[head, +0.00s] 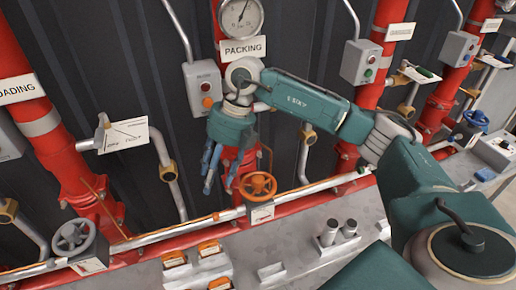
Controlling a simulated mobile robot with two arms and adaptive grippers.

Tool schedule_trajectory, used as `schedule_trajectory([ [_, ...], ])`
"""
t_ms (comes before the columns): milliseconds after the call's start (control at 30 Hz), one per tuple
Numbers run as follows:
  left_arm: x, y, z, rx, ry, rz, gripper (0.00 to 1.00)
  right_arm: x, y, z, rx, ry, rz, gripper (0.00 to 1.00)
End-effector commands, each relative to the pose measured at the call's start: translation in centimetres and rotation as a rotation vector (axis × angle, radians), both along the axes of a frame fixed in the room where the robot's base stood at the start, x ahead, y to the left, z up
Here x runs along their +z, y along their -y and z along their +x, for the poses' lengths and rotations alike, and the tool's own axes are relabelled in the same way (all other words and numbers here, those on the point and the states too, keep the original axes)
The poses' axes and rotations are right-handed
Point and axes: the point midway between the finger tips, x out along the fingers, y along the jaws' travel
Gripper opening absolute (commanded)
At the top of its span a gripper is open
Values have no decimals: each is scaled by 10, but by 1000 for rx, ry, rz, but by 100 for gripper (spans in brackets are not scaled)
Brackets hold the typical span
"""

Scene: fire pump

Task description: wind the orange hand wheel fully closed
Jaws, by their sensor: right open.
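The orange hand wheel (258,185) sits on a small valve box on the horizontal silver pipe, right of the picture's middle-left. My right gripper (219,183) hangs from the teal arm that comes in from the right. Its blue-grey fingers point down and are spread apart, empty, just left of the orange wheel. It looks apart from the wheel, though the depth gap is hard to judge. The wheel's rim is in plain view. My left gripper does not show.
A grey hand wheel (73,237) is at the lower left and a blue one (476,121) at the right. Red vertical pipes, a control box with buttons (204,88) and a gauge (241,17) stand behind. Orange-topped blocks (209,249) and metal cylinders (328,232) stand in front.

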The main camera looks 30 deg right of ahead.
Motion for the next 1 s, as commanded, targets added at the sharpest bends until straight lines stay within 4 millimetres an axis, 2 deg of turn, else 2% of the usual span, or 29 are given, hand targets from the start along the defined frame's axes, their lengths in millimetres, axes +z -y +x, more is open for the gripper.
schedule_trajectory([
  [33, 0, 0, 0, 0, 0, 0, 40, 6, 31, 2, -41, -11, -90, 50],
  [100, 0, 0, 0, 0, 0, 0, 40, 13, 68, 1, -96, -32, -194, 50],
  [200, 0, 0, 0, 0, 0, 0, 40, 23, 104, -2, -158, -57, -296, 50],
  [300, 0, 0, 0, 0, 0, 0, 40, 28, 122, -6, -191, -71, -348, 50],
  [467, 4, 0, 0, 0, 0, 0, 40, 21, 128, -7, -202, -79, -365, 50],
  [1000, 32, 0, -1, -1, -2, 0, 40, -65, 126, -7, -197, -79, -361, 50],
])
